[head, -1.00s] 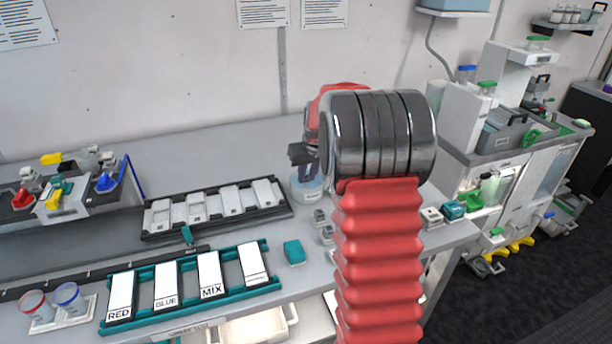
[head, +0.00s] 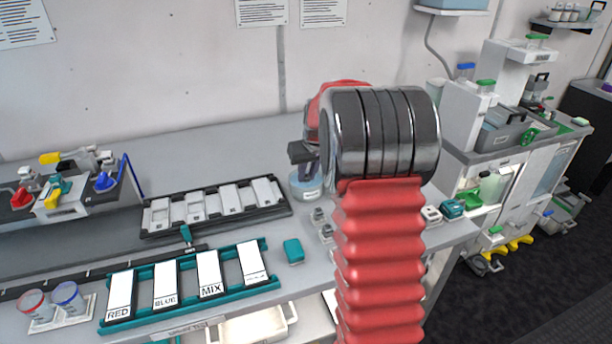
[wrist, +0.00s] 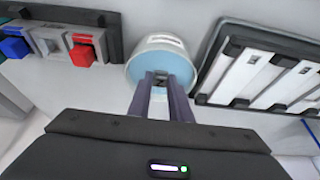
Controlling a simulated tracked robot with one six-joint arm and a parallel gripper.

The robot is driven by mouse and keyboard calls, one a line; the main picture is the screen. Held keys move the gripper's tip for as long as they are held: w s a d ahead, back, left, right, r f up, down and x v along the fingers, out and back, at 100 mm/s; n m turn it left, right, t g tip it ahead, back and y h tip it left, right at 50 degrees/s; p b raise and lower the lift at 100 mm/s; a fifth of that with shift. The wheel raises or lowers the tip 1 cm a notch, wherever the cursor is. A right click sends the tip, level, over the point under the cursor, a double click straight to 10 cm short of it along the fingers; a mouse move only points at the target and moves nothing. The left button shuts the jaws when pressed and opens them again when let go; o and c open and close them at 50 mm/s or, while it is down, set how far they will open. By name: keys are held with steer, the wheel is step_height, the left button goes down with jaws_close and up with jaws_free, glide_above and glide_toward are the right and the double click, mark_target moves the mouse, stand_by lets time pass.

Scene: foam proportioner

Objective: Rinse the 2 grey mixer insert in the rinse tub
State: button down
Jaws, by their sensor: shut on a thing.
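The rinse tub (head: 306,188) is a round, pale tub with a label on its side, standing on the bench. In the wrist view the tub (wrist: 138,62) shows blue water inside. My gripper (wrist: 161,80) is shut on a small grey piece, which looks like a grey mixer insert (wrist: 161,75). The fingertips and the piece overlap the water; I cannot tell how deep they are. In the head view my gripper (head: 302,154) is over the tub, partly hidden by my arm. Two small grey pieces (head: 322,223) stand on the bench beside the tub; they may be inserts.
A black rack with white plates (head: 215,206) stands left of the tub. A teal rack (head: 190,287) with labelled cards is nearer, with a teal block (head: 293,251) beside it. The wrist view shows red (wrist: 84,54) and blue (wrist: 14,47) blocks left of the tub.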

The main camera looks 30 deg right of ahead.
steer(key=shift+r, duration=4.25)
steer(key=shift+s, duration=0.1)
